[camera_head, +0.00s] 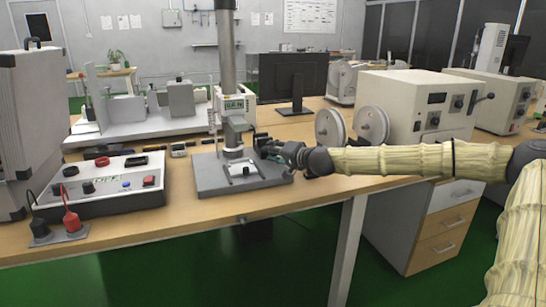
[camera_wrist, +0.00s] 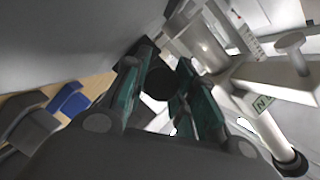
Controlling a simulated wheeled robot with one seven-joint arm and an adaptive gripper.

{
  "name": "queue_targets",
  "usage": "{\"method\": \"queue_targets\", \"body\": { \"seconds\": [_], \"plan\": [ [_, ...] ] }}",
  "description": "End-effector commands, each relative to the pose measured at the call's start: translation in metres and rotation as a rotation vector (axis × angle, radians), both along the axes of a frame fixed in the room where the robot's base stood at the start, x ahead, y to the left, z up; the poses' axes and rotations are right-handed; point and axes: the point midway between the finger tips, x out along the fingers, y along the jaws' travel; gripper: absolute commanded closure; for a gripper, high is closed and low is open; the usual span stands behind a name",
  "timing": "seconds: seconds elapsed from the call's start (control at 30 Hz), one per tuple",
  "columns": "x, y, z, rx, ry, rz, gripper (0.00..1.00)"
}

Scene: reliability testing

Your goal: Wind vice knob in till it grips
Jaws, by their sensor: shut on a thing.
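A grey test stand with a tall column (camera_head: 226,60) and a flat base plate (camera_head: 212,182) stands on the bench. A small light vice-like fixture (camera_head: 243,169) sits on the base plate, below the stand's head. My gripper (camera_head: 276,150) reaches in from the right, beside the stand. In the wrist view my gripper (camera_wrist: 160,92) has its two green-padded fingers on either side of a dark round knob (camera_wrist: 158,82), and is shut on it. The vice jaws and any gap between them are too small to make out, so I cannot tell whether they grip anything.
A control box (camera_head: 110,185) with buttons and a case (camera_head: 28,130) stand left of the stand. Two reels (camera_head: 372,126) and a bench instrument (camera_head: 420,105) stand behind my arm. A monitor (camera_head: 292,78) is at the back.

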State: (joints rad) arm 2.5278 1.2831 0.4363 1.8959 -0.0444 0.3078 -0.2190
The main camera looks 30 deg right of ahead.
Motion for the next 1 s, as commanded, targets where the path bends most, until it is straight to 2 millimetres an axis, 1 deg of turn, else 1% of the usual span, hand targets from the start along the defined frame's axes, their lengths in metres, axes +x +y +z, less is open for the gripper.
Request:
{"method": "queue_targets", "body": {
  "seconds": [0.03,0.3,0.33,0.37,0.77,0.87,1.0],
  "plan": [
    [0.000,0.000,-0.003,0.004,0.002,0.001,0.97],
    [-0.001,0.000,-0.003,0.004,0.003,0.000,0.98],
    [-0.001,0.000,-0.003,0.004,0.003,0.000,0.68],
    [-0.001,0.000,-0.002,0.004,0.003,0.000,0.63],
    [0.000,0.000,0.001,0.002,0.001,0.001,0.63],
    [0.000,0.000,0.006,0.000,0.000,0.001,0.63],
    [0.000,0.001,0.018,0.000,-0.002,0.001,0.63]
  ]
}}
